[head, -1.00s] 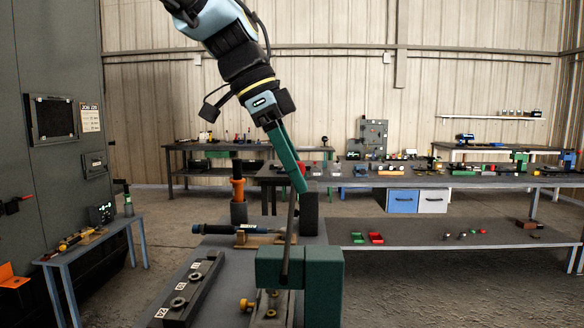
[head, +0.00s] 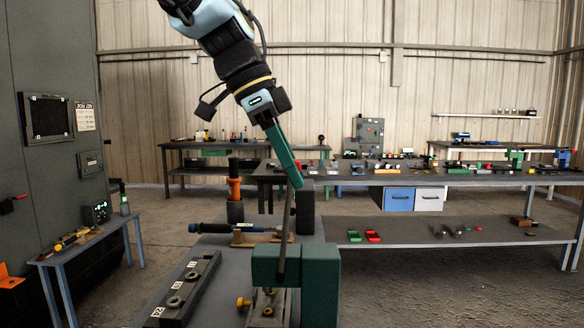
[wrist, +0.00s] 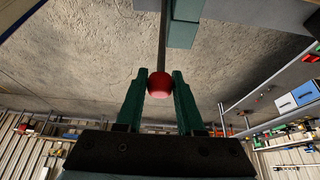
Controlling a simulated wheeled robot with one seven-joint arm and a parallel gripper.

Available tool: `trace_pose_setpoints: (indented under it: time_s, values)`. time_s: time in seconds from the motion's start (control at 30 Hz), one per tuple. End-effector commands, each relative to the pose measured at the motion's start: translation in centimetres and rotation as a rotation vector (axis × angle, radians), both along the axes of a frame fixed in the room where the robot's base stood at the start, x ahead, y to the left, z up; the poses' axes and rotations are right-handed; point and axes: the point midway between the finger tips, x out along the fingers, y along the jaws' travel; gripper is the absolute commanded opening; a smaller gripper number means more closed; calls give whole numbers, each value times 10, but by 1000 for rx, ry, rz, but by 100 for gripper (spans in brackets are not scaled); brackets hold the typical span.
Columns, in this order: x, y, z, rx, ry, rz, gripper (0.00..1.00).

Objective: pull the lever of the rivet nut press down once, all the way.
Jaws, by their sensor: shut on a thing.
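The rivet nut press (head: 318,272) is a green block body at the front centre of the near bench in the head view. Its lever (head: 284,240) is a thin dark rod standing nearly upright, leaning slightly right at the top. My gripper (head: 297,184) is at the lever's upper end, its green fingers coming down from the upper left. In the wrist view my gripper (wrist: 160,76) is shut on the lever's red knob (wrist: 160,84), one finger on each side. The rod runs from the knob to the press body.
A dark rail with round fittings (head: 183,288) lies left of the press. A blue-and-black tool on a wooden rest (head: 250,236) and a dark upright block (head: 305,212) stand behind it. An orange-and-black post (head: 235,190) is further back. The air left of the lever looks clear.

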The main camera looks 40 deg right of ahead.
Motion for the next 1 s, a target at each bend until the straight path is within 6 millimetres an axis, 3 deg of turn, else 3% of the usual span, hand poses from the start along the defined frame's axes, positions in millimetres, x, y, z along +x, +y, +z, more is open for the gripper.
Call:
trace_pose_setpoints:
  time_s: [1.0]
  values:
    - [18, 21, 1, 1, -2, 1, 0]
